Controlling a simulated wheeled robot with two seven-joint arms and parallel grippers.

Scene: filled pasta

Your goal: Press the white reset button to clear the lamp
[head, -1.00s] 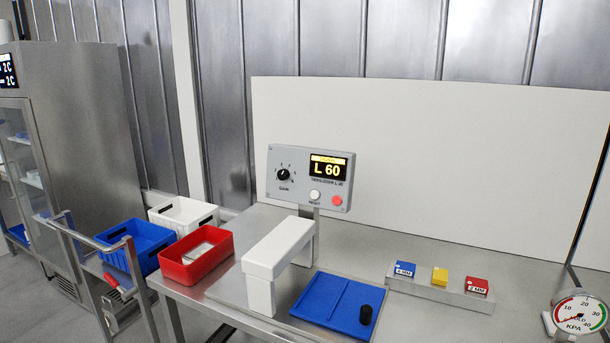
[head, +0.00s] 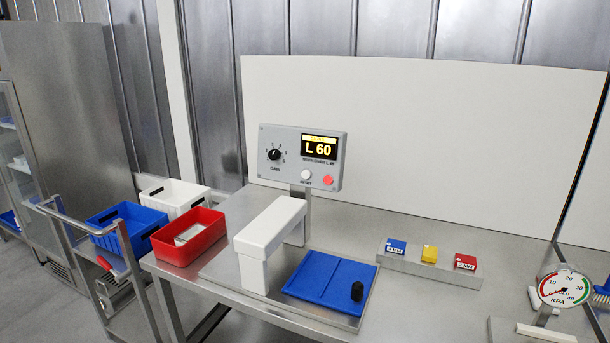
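The white reset button (head: 306,174) is on the lower part of a grey control box (head: 266,161) that stands on a post at the back of the steel table. A round red button or lamp (head: 328,180) sits just to its right. Above them a display (head: 319,148) reads "L 60" in yellow under a small yellow bar. A black gain knob (head: 274,155) is on the left of the box. Neither of my grippers is in view.
A red bin (head: 182,250) is left. Coloured blocks on a rail (head: 430,268) and a gauge (head: 564,288) are right. The table between is clear.

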